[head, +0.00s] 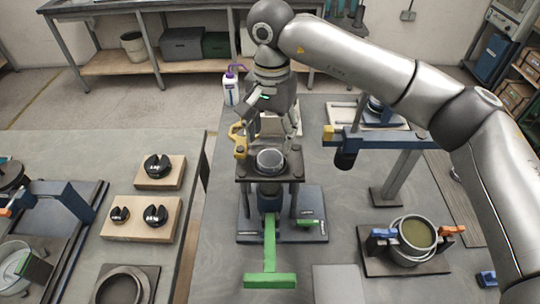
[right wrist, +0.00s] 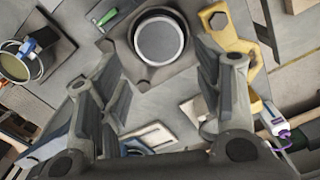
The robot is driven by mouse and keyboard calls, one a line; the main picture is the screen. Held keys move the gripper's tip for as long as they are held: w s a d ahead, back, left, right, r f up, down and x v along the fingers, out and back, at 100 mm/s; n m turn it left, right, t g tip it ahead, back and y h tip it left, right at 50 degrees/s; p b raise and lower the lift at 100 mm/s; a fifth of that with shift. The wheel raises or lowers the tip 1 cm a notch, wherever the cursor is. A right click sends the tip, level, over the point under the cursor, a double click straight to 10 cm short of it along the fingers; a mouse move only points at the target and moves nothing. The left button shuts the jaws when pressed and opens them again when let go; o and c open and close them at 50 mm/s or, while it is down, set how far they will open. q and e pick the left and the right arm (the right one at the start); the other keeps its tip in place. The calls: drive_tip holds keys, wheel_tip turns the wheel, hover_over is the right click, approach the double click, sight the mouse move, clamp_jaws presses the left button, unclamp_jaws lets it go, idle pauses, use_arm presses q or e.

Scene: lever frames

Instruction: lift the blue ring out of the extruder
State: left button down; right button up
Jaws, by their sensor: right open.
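The extruder stands on the table in the middle of the head view. It has a dark top plate (head: 243,176), a dark blue body (head: 268,196) below and a green T-shaped lever (head: 269,262) in front. A round grey metal cylinder (head: 270,160) sits on the plate; it also shows in the right wrist view (right wrist: 160,41). I cannot make out a clearly blue ring in it. My right gripper (head: 272,127) is open and empty, just above and behind the cylinder, pointing down. In the right wrist view its fingers (right wrist: 160,75) are spread below the cylinder. My left gripper is not in view.
A yellow part (head: 239,140) lies close beside the plate's left. A blue-armed stand (head: 378,140) is to the right, with a pot (head: 412,237) at the front right. A white bottle (head: 231,88) stands behind. Wooden blocks (head: 140,220) are on the left table.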

sight(272, 161)
drive_tip(key=shift+f, duration=0.35)
wheel_tip(272, 161, down, 4)
drive_tip(key=p, duration=0.3)
drive_tip(key=shift+w+f, duration=0.1)
drive_tip(key=shift+f, duration=0.65)
drive_tip(key=c, duration=0.9)
drive_tip(key=shift+r, duration=0.15)
